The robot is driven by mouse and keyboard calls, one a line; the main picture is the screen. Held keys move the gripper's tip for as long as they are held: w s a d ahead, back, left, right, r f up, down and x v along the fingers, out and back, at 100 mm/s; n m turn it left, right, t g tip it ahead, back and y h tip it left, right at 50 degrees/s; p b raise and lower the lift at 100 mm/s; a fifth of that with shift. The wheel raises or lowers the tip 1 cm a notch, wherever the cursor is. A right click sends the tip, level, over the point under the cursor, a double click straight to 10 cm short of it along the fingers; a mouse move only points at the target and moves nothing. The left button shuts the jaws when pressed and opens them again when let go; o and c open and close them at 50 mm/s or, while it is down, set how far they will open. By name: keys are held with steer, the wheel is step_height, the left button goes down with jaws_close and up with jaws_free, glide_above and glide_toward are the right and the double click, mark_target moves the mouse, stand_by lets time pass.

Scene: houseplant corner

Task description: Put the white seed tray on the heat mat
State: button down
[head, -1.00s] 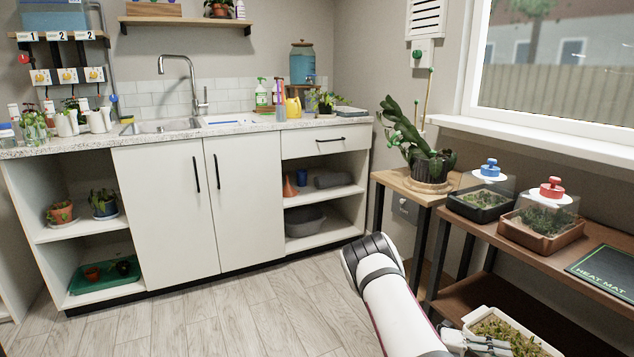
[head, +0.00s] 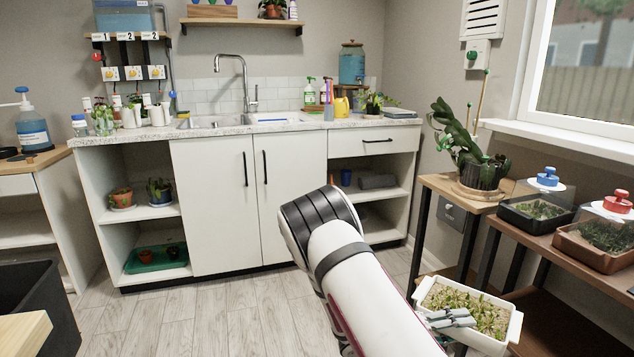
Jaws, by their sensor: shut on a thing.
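The white seed tray (head: 504,343), full of green seedlings in soil, is in the lower right of the head view. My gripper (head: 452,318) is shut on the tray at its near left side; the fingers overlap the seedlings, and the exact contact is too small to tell. The tray looks roughly level and sits in front of the brown shelf unit, apparently held clear of it. The heat mat is almost wholly out of the picture; at most a dark sliver shows at the right edge.
The shelf unit's top (head: 560,245) bears a blue-knobbed propagator (head: 540,211) and a red-knobbed propagator (head: 603,237). A potted orchid (head: 478,176) stands on a small wooden table (head: 450,186) behind the tray. The floor (head: 235,318) to the left is clear.

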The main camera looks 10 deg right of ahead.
steer(key=a+r+n+t+y, duration=0.1)
steer(key=a+r+n+t, duration=0.25)
steer(key=a, duration=0.45)
steer(key=a+r+n+t+y, duration=0.1)
steer(key=a+r+n+t, duration=0.2)
steer(key=a+t, duration=0.35)
steer(key=a+r+n+t+y, duration=0.1)
steer(key=a+r+n+t, duration=0.25)
steer(key=a, duration=0.55)
step_height(320, 180, up, 24)
steer(key=s+n+t+y+p, duration=0.1)
steer(key=n+t+y+p, duration=0.3)
steer(key=p, duration=2.7)
steer(key=shift+a+r+t+y, duration=0.25)
steer(key=shift+t+y, duration=0.2)
steer(key=shift+y, duration=0.75)
